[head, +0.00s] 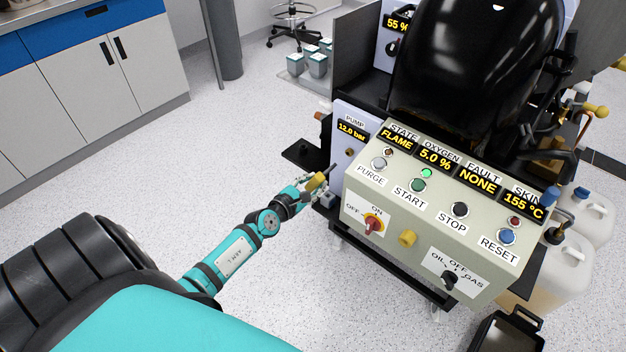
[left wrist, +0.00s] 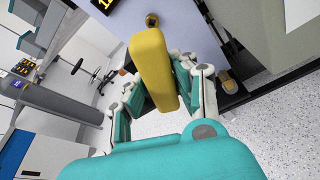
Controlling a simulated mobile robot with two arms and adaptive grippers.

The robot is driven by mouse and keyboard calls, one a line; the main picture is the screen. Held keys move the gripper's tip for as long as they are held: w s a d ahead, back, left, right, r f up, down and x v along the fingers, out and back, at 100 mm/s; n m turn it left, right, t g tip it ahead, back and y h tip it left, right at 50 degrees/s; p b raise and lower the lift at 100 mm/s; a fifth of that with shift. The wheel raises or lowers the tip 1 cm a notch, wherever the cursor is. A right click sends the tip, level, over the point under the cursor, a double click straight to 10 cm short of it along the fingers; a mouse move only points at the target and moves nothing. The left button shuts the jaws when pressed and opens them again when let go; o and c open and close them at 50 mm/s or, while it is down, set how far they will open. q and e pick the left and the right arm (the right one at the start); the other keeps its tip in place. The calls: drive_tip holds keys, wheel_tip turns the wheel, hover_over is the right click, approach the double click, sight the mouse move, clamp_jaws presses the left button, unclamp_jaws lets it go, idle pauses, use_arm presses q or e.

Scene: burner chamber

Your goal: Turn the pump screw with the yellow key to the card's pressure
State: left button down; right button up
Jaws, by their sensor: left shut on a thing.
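The yellow key (head: 315,182) is held in my left gripper (head: 308,190), beside the lower left of the pump panel (head: 346,172). A thin dark shaft seems to run from the key up toward the panel. The pump display (head: 351,131) reads 12.0 bar, and the brass pump screw (head: 349,152) sits below it. In the left wrist view the key's yellow handle (left wrist: 152,70) stands between the fingers of the left gripper (left wrist: 155,95). The screw (left wrist: 152,20) shows just beyond the handle, apart from it in the picture; the key's tip is hidden there. I see no card.
The control box (head: 400,215) stands right of the pump panel, with buttons, a red switch (head: 373,224) and displays reading FLAME, 5.0 %, NONE and 155 °C. A dark ledge (head: 306,155) juts out left of the panel. The floor (head: 200,150) to the left is clear.

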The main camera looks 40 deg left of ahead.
use_arm(q)
drive_tip(key=shift+a+n+h, duration=0.1)
drive_tip(key=shift+n+h, duration=0.3)
drive_tip(key=shift+n, duration=0.3)
drive_tip(key=shift+n+h+b, duration=0.5)
drive_tip(key=shift+n+b, duration=0.05)
drive_tip(key=shift+n, duration=0.65)
